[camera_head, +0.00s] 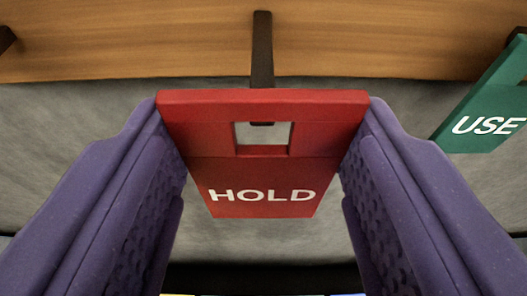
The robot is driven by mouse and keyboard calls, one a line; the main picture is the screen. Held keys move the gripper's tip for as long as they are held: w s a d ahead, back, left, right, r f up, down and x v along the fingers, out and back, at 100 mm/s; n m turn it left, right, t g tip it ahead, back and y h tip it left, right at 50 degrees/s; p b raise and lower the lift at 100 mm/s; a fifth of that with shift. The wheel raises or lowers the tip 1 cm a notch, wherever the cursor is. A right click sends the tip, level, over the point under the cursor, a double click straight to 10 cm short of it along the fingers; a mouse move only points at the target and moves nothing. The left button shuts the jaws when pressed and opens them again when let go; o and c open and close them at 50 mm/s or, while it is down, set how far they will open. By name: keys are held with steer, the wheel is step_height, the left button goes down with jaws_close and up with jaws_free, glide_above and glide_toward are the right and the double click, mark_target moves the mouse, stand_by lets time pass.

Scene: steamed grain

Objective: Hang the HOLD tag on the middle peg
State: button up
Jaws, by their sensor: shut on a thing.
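The red HOLD tag (262,172) is between the two purple fingers of my gripper (264,165), which is shut on its left and right edges. The tag has a square hole near its top and white lettering. The dark middle peg (262,50) comes out of the wooden board (140,40) toward the tag. The peg's end shows through the upper part of the tag's hole, and the tag's top bar hides part of the peg. I cannot tell how deep the peg reaches into the hole.
A green USE tag (487,118) is at the right, by a dark peg at the board's right edge. Another dark peg (6,39) shows at the far left, with nothing visible on it. A grey surface (60,140) lies below the board.

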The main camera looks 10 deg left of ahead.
steer(key=shift+w+a+p, duration=0.2)
steer(key=shift+w+p, duration=0.3)
steer(key=shift+w, duration=0.3)
steer(key=shift+w+a+p, duration=0.15)
steer(key=shift+w+p, duration=0.3)
steer(key=shift+w, duration=0.3)
steer(key=shift+w+f+b, duration=0.3)
steer(key=shift+w+b, duration=0.15)
steer(key=shift+b, duration=0.35)
steer(key=shift+r, duration=0.1)
steer(key=shift+w+a+r+b, duration=0.1)
steer(key=shift+b, duration=0.2)
steer(key=o, duration=1.1)
